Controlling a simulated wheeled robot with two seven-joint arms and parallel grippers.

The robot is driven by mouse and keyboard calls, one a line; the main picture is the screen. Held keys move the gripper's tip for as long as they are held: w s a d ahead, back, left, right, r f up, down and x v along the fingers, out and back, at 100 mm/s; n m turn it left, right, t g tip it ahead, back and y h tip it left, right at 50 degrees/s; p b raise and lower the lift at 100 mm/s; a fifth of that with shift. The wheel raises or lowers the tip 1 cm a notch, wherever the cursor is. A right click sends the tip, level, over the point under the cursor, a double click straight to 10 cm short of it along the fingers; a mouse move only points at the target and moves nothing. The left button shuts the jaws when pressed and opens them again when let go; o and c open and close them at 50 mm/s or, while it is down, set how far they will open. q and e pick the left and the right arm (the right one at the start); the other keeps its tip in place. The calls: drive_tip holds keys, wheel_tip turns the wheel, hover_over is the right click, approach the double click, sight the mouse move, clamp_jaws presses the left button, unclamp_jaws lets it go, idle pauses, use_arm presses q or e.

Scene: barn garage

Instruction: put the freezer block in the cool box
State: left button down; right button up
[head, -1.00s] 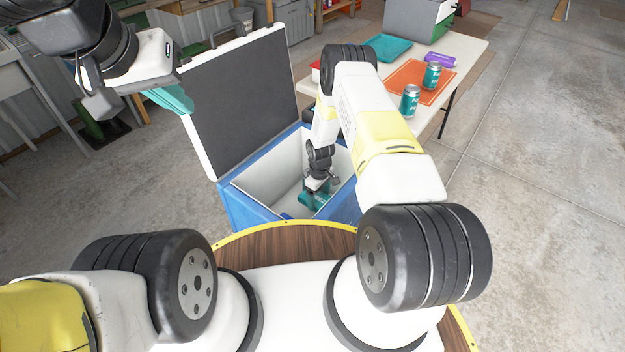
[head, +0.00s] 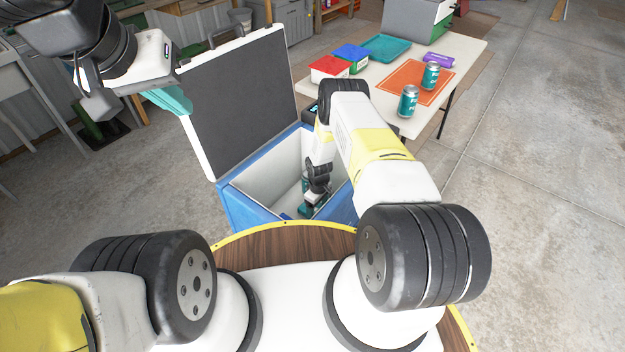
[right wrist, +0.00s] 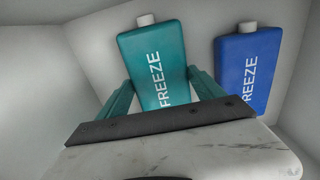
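The cool box (head: 245,207) is blue with a pale inside, and its lid (head: 243,95) stands open. My right gripper (head: 312,207) is down inside it. In the right wrist view, a teal freezer block (right wrist: 155,65) with a white cap and the word FREEZE lies between the teal fingers of my right gripper (right wrist: 160,76). Both fingertips meet its side edges, and its lower end is hidden behind the gripper. A blue freezer block (right wrist: 248,70) lies to its right in the box. My left gripper (head: 172,100) hangs by the lid's left edge, its fingers seen side-on.
A white table (head: 455,48) stands behind the box. It holds a red tub (head: 328,68), a blue tub (head: 352,57), a teal tray (head: 390,47), an orange mat (head: 405,79) with two teal cans (head: 409,101), and a purple item (head: 440,60). Floor at right is clear.

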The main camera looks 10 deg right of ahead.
drive_tip(key=o, duration=0.4)
drive_tip(key=shift+o, duration=0.2)
wheel_tip(320, 180, up, 12)
wheel_tip(320, 180, up, 37)
drive_tip(key=m+t, duration=0.3)
drive_tip(key=m, duration=0.1)
hover_over(318, 210)
drive_tip(key=s+d, duration=0.1)
drive_tip(key=d, duration=0.1)
drive_tip(key=s+r+m+t+y, duration=0.1)
drive_tip(key=s+r+m, duration=0.1)
drive_tip(key=s+r, duration=1.05)
drive_tip(key=s+r+m+t, duration=0.1)
drive_tip(key=s+r, duration=0.2)
drive_tip(key=s, duration=0.4)
drive_tip(key=s+r+m+t+y, duration=0.1)
drive_tip(key=s+r, duration=0.2)
drive_tip(key=s, duration=0.4)
drive_tip(key=shift+s+r, duration=0.35)
drive_tip(key=shift+a, duration=0.1)
